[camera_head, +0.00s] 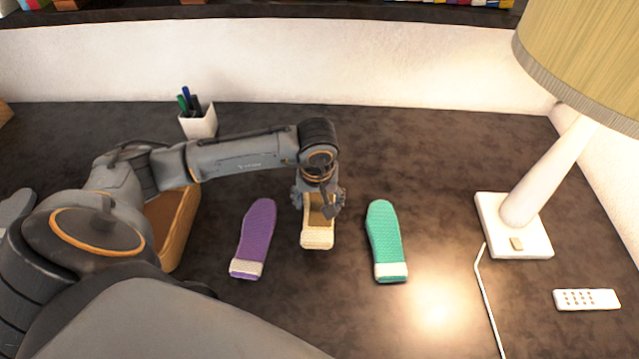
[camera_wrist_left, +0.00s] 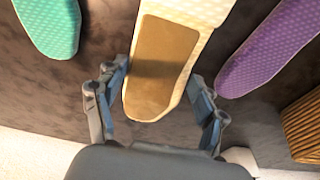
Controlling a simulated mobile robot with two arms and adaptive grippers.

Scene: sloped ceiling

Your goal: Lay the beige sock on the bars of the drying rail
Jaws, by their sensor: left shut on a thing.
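The beige sock (camera_head: 318,237) lies at the middle of the dark tabletop, its pale cuff towards the front and a flat brown patch on its upper face. My left gripper (camera_head: 320,203) is over its far end and shut on it. In the left wrist view the beige sock (camera_wrist_left: 167,62) lies between the two fingers of the left gripper (camera_wrist_left: 158,98). I cannot tell whether it is lifted off the table. No drying rail can be made out in either view.
A purple sock (camera_head: 255,236) lies to the left and a teal sock (camera_head: 385,240) to the right. A brown box (camera_head: 178,232) is partly behind my left arm. A pen cup (camera_head: 201,124) stands behind; a lamp (camera_head: 513,232), its cord and a remote (camera_head: 586,299) are at right.

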